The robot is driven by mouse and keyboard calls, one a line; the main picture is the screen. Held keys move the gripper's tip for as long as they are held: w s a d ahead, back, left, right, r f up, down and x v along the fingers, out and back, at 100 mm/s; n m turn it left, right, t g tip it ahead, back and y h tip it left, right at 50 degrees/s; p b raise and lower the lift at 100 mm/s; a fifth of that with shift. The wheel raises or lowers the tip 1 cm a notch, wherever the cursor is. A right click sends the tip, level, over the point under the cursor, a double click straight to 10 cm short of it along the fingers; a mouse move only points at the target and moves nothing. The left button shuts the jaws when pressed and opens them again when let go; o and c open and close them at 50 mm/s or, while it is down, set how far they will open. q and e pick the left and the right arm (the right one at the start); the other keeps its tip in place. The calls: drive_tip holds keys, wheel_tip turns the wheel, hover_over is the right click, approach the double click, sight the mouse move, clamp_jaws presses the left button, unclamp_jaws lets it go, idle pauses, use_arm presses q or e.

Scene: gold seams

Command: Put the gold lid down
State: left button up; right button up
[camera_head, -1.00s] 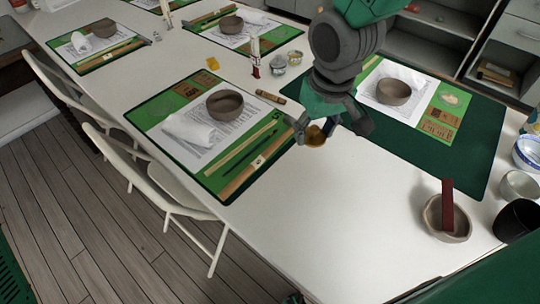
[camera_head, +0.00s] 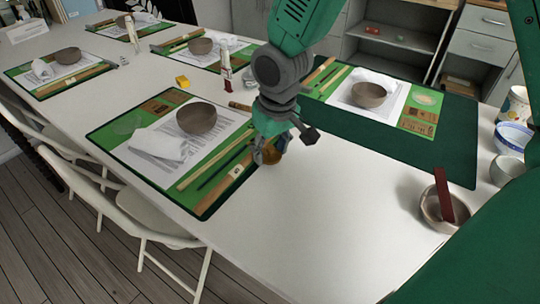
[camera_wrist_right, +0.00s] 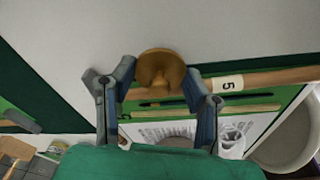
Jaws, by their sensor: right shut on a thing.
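The gold lid (camera_wrist_right: 160,66) is a small round golden piece with a notch-like dark mark, between the two fingertips of my right gripper (camera_wrist_right: 157,80) in the right wrist view. In the head view my right gripper (camera_head: 268,146) points down, shut on the gold lid (camera_head: 273,153), which is partly hidden by the fingers. The lid is over the right edge of the near green mat (camera_head: 128,130), by the bamboo stick (camera_head: 226,184). I cannot tell whether it touches the table. My left gripper is not in view.
Another bowl (camera_head: 369,95) sits on the far mat. At right, a bowl (camera_head: 432,211) holds a dark red stick (camera_head: 443,193). The white table (camera_head: 310,220) is clear in front.

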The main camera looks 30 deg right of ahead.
sight(279, 158)
drive_tip(key=shift+d+f, duration=0.15)
drive_tip(key=shift+f, duration=0.35)
drive_tip(key=shift+d, duration=0.45)
drive_tip(key=shift+d+f, duration=0.2)
drive_tip(key=shift+a+f, duration=0.1)
drive_tip(key=shift+a, duration=0.05)
drive_tip(key=o, duration=0.7)
drive_tip(key=shift+a, duration=0.2)
drive_tip(key=shift+o, duration=0.2)
drive_tip(key=shift+a, duration=0.3)
drive_tip(key=shift+w+d+r, duration=0.1)
drive_tip(key=shift+d+r, duration=0.15)
drive_tip(key=shift+r, duration=0.25)
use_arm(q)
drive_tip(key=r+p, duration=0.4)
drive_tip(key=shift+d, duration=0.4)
use_arm(e)
wheel_tip(279, 158, up, 12)
drive_tip(key=s, duration=0.2)
drive_tip(key=shift+f, duration=0.2)
drive_tip(key=shift+d, duration=0.15)
